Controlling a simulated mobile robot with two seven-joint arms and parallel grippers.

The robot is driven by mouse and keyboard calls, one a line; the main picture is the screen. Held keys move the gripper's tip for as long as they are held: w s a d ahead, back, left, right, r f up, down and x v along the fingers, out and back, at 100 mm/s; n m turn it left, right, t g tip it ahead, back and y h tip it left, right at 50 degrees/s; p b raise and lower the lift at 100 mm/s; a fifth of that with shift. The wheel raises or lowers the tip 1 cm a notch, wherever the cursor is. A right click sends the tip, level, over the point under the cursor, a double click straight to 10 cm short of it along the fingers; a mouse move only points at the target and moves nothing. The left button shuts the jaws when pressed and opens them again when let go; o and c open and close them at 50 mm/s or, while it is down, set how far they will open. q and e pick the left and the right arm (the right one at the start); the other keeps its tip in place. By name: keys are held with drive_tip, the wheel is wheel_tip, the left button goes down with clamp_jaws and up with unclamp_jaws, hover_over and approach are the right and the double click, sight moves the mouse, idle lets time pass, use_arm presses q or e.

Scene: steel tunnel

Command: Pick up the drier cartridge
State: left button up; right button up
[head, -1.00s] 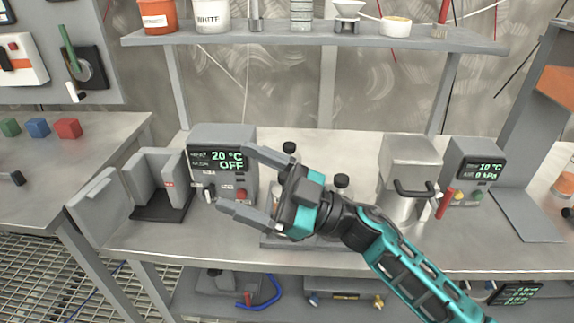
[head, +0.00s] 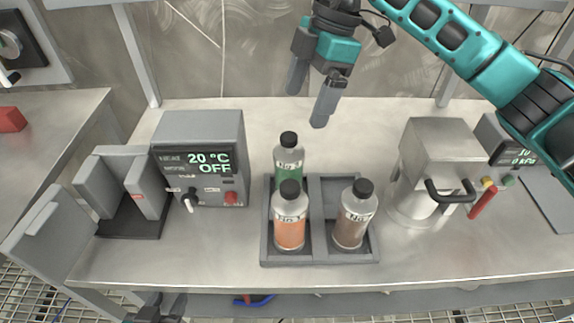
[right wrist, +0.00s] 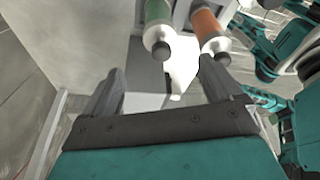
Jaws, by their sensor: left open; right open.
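No part is plainly marked as the drier cartridge; I cannot tell which it is. Three clear black-capped bottles stand upright in a grey divided tray (head: 320,263): a green one (head: 289,163) back left, an orange one (head: 290,228) front left, a brown one (head: 353,222) front right. The back right compartment is empty. My right gripper (head: 306,105) is open and empty, pointing down above the bench behind the tray. The right wrist view shows its fingers (right wrist: 162,70) apart, with the green (right wrist: 158,14) and orange (right wrist: 207,22) bottles beyond. My left gripper (head: 156,310) shows partly at the bottom left edge.
A grey heater box (head: 200,140) reading 20 °C OFF stands left of the tray, beside an opened grey holder (head: 135,225). A steel canister with a black handle (head: 437,150) stands right. A control box (head: 500,135) is partly hidden by my right arm. Bench behind the tray is clear.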

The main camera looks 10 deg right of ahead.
sight(292, 134)
drive_tip(key=x, duration=1)
drive_tip(key=shift+s+a+f, duration=0.1)
drive_tip(key=shift+s+a, duration=0.05)
clamp_jaws()
idle(0.6)
